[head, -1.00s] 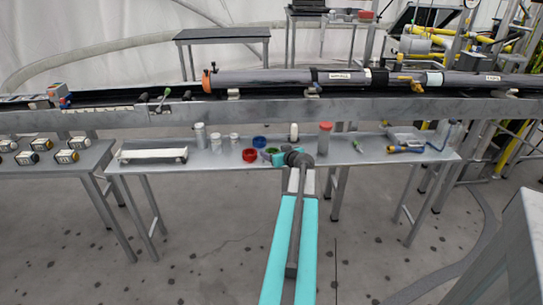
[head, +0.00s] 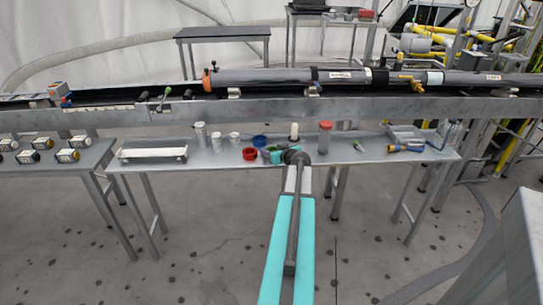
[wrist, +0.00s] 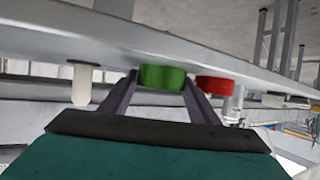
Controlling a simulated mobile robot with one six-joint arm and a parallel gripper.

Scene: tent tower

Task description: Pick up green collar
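The green collar (head: 270,149) is on the grey table, partly hidden by my wrist in the head view. In the wrist view the green collar (wrist: 162,77) shows between the tips of my two dark fingers. My gripper (wrist: 160,84) is open, with one finger on each side of the collar. I cannot tell whether either finger touches it. In the head view my gripper's teal body (head: 276,156) is just in front of the collar, and its fingers are hard to make out.
A red collar (head: 250,154) and a blue collar (head: 259,141) stand close by to the left and behind. A red-capped cylinder (head: 325,138) and a white-topped post (head: 294,131) are near on the right. The steel beam (head: 225,110) runs behind the table (head: 215,166).

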